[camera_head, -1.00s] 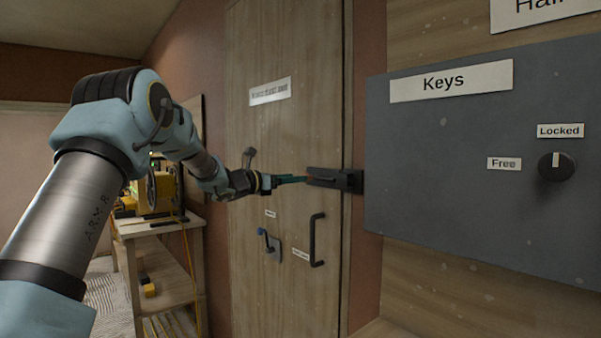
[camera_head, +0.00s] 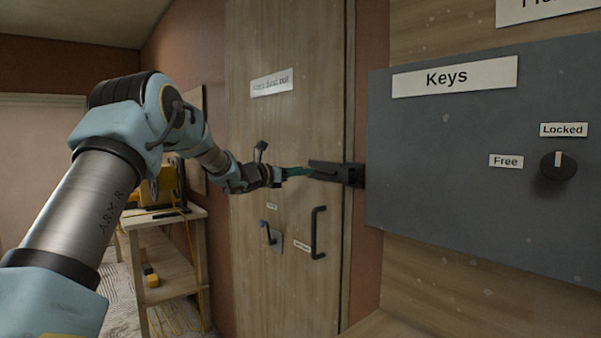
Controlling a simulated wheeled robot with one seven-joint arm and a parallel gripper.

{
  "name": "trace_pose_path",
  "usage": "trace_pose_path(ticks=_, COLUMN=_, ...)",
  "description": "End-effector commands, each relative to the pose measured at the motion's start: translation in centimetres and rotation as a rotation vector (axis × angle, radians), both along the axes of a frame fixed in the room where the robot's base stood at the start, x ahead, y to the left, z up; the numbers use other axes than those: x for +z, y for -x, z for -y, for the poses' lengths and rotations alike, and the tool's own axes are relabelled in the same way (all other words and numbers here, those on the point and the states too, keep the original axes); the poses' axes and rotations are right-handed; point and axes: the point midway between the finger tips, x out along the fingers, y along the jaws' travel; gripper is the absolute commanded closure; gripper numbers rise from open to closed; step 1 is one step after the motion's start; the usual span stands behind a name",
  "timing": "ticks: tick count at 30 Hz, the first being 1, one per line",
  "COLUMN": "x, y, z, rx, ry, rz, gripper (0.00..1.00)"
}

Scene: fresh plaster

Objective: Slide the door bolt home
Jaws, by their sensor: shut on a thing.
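The door bolt (camera_head: 328,168) is a dark metal fitting high on the right side of the wooden door (camera_head: 290,120). Its right end meets a dark block (camera_head: 353,175) at the door's edge and frame. My gripper (camera_head: 307,171) reaches in from the left, with teal fingers shut on the left end of the bolt. The fingers hide the part they hold. How far the bolt reaches into the block is too small to tell.
A grey panel labelled Keys (camera_head: 440,150) stands close on the right, with a black knob (camera_head: 558,166). Below the bolt are a black door handle (camera_head: 318,233) and a small lever (camera_head: 268,233). A wooden shelf unit (camera_head: 165,225) stands at left.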

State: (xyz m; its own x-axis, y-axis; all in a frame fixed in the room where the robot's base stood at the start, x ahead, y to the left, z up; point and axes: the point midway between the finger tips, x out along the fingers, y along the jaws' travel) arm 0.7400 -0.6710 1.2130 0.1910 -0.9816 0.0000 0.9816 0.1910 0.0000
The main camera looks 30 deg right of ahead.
Motion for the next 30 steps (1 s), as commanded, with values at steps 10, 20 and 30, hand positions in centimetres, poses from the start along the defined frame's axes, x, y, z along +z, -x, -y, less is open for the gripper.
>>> trace_pose_path(ticks=10, x=0.01, y=-0.02, z=-0.02, rx=0.000, ry=0.000, rz=0.000, gripper=1.00)
trace_pose_path(ticks=20, x=0.01, y=-0.02, z=-0.04, rx=0.001, ry=0.000, rz=0.000, gripper=1.00)
trace_pose_path(ticks=30, x=0.01, y=-0.03, z=-0.04, rx=0.001, ry=0.000, rz=0.000, gripper=1.00)
